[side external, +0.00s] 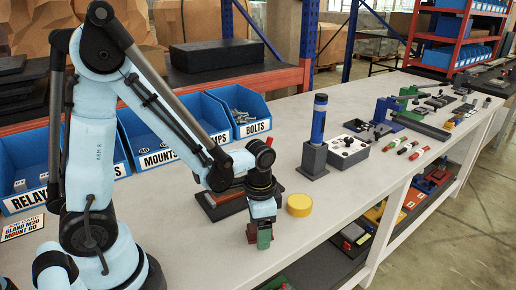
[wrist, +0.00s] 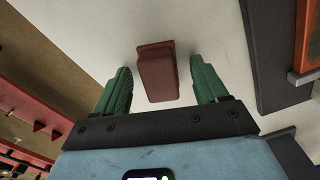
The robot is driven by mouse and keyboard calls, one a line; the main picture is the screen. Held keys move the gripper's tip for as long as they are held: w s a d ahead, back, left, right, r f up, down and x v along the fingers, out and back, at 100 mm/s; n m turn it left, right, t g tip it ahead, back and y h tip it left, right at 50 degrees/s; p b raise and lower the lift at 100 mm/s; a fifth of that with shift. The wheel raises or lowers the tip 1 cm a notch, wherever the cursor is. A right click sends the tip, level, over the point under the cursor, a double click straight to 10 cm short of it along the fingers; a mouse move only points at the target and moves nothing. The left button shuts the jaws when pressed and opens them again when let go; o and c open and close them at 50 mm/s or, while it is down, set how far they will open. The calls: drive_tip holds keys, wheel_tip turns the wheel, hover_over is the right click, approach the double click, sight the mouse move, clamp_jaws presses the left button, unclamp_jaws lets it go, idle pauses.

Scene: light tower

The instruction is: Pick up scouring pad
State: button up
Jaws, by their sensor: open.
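A small reddish-brown block (wrist: 157,74), which looks like the scouring pad, lies on the pale bench top in the wrist view. My gripper (wrist: 160,68) has its two green fingers on either side of it, with a visible gap at each side. The fingers are open and do not appear to touch the pad. In the side view, my gripper (side external: 259,238) points down low over the bench near its front edge.
A yellow round object (side external: 299,205) stands just right of the gripper. A dark block with a reddish top (side external: 220,205) is behind it. A blue cylinder on a dark base (side external: 314,160) and a grey button box (side external: 348,152) stand farther right. Blue bins (side external: 240,110) line the back.

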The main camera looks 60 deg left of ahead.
drive_tip(key=c, duration=1.2)
drive_tip(key=shift+r, duration=0.1)
drive_tip(key=shift+r, duration=0.35)
wheel_tip(320, 180, up, 3)
drive_tip(key=shift+r, duration=0.15)
drive_tip(key=s+d+r, duration=0.6)
drive_tip(key=d, duration=0.3)
drive_tip(key=shift+s+d+r, duration=0.25)
drive_tip(key=shift+d+r, duration=0.1)
drive_tip(key=shift+r, duration=0.05)
